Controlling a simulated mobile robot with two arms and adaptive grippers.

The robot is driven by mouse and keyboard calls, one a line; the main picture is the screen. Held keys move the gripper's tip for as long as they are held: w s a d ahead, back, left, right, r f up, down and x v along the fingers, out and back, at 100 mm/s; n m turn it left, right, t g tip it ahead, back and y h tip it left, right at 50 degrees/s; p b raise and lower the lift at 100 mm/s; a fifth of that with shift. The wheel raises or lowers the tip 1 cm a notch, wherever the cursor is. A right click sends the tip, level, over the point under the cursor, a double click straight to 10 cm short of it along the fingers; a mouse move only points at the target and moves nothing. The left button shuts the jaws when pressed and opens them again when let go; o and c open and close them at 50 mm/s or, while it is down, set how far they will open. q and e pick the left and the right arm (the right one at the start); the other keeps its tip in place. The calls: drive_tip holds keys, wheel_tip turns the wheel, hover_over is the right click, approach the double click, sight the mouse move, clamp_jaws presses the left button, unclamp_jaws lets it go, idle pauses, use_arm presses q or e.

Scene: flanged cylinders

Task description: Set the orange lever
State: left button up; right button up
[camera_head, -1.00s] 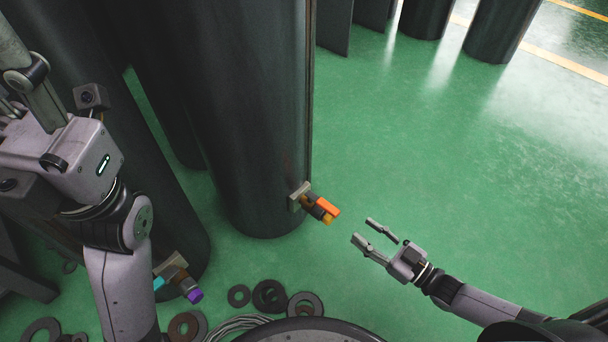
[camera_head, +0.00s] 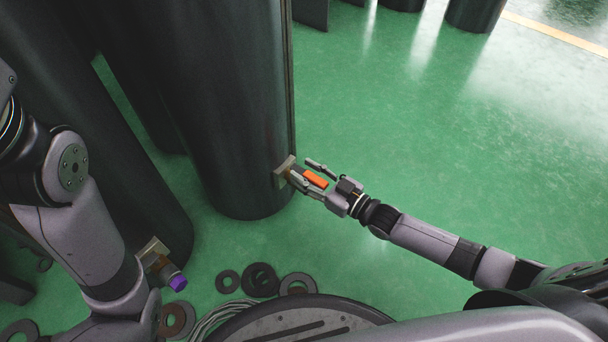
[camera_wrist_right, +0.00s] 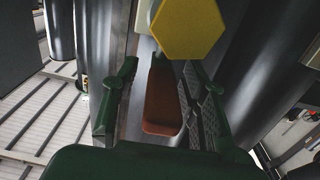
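The orange lever (camera_head: 316,179) sits on a small valve fitting whose pale mounting plate (camera_head: 285,170) is fixed low on a large dark cylinder (camera_head: 235,120). My right gripper (camera_head: 306,171) is open, with one finger on each side of the lever. In the right wrist view the lever (camera_wrist_right: 162,100) lies between the two fingers (camera_wrist_right: 160,100), with a visible gap at the left finger; contact at the right finger is hard to tell. A yellow hexagonal part (camera_wrist_right: 188,28) shows above it there. My left arm comes in at the left of the head view, its gripper out of frame.
A second fitting with a purple end (camera_head: 178,283) is on the cylinder at the lower left. Dark rings (camera_head: 260,279) and coiled cable lie on the green floor near my base. The floor (camera_head: 420,140) to the right is clear.

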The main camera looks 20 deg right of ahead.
drive_tip(key=shift+w+a, duration=0.3)
drive_tip(key=shift+w, duration=0.15)
clamp_jaws()
idle(0.3)
idle(0.4)
